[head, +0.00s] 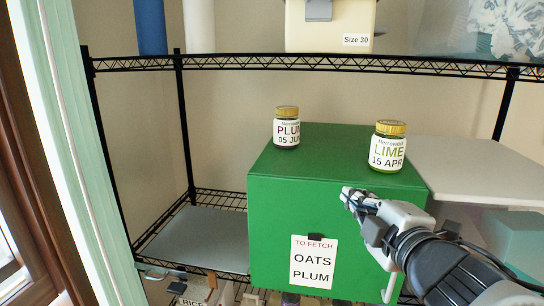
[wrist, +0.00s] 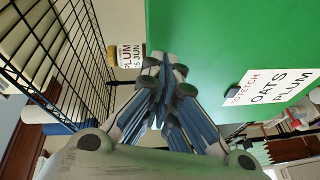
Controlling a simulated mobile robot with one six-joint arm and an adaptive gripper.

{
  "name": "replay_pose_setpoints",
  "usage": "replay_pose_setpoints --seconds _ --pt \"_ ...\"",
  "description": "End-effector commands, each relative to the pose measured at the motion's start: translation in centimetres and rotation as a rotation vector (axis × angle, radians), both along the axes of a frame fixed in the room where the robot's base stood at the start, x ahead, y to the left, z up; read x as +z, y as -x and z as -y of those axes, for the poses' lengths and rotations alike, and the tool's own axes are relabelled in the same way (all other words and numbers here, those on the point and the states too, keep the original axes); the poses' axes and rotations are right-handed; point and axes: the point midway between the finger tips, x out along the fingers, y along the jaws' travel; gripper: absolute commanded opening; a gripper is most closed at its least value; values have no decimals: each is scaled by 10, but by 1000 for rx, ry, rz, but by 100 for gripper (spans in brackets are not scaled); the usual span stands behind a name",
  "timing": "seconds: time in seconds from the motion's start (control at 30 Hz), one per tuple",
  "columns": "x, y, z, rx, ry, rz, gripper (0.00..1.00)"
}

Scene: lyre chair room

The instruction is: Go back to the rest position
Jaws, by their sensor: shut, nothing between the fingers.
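My gripper (head: 350,197) is shut and empty in the head view, in front of the upper front face of the green box (head: 275,222). In the wrist view my gripper (wrist: 166,75) shows its fingertips together, with the green box (wrist: 215,50) beside them. On top of the box stand a plum jar (head: 287,129) at the left and a lime jar (head: 387,147) at the right, both upright with gold lids. The plum jar also shows in the wrist view (wrist: 128,55). My gripper is apart from both jars.
A "To fetch: oats, plum" note (head: 314,262) hangs on the box front. A black wire shelf (head: 300,63) runs above, holding a cream bin (head: 328,24). A grey board (head: 200,238) lies at lower left. A pale board (head: 480,168) lies right of the box.

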Motion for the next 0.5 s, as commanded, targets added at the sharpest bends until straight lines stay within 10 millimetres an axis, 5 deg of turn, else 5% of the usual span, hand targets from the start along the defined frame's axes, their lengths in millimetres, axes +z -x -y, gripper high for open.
replay_pose_setpoints --seconds 0.23,0.37,0.5 --pt "-89 24 37 -272 -245 -163 0" --pt "-174 62 53 -481 -480 -330 0" --pt "-266 117 46 -679 -725 -544 0"
